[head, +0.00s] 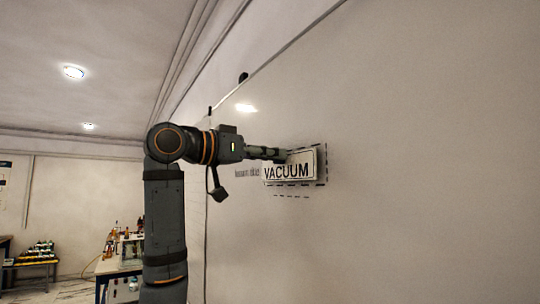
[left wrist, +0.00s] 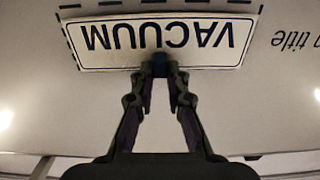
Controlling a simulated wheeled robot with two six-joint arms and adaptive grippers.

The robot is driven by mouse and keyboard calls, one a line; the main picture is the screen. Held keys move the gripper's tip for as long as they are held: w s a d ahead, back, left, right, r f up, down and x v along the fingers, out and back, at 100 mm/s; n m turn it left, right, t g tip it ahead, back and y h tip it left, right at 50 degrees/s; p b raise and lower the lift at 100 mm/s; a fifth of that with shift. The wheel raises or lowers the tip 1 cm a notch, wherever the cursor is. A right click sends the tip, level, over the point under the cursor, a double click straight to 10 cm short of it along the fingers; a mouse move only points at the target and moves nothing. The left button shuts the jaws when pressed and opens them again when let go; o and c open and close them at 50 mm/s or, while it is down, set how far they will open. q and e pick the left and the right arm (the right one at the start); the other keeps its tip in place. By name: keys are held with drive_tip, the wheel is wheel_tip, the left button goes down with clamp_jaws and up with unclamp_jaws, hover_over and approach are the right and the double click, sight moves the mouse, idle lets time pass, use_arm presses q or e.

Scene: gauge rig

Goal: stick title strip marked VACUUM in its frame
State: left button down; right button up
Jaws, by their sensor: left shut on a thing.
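The white title strip marked VACUUM (head: 289,169) has dark letters and a dark border. It is at the large pale board, and in the left wrist view the strip (left wrist: 112,40) shows upside down. Its dashed black frame (head: 300,184) shows around parts of the strip, below and to the right in the head view. In the left wrist view frame dashes (left wrist: 68,32) show beside and above it. My left gripper (head: 284,154) is shut on a small dark blue piece at the strip's edge. I cannot tell whether the strip touches the board. My right gripper is not in view.
Small printed text (head: 246,173) is on the board (head: 420,140) left of the strip. More short dashes (head: 292,196) lie below. A bench with bottles (head: 125,248) and a low rack (head: 36,255) stand far left. The board to the right is bare.

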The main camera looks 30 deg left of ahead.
use_arm(q)
drive_tip(key=shift+w+d, duration=0.2)
drive_tip(key=shift+w, duration=0.35)
idle(0.4)
drive_tip(key=c, duration=1.3)
unclamp_jaws()
drive_tip(key=shift+s+a, duration=0.1)
drive_tip(key=o, duration=0.6)
drive_tip(key=b+v, duration=0.2)
drive_tip(key=v, duration=0.7)
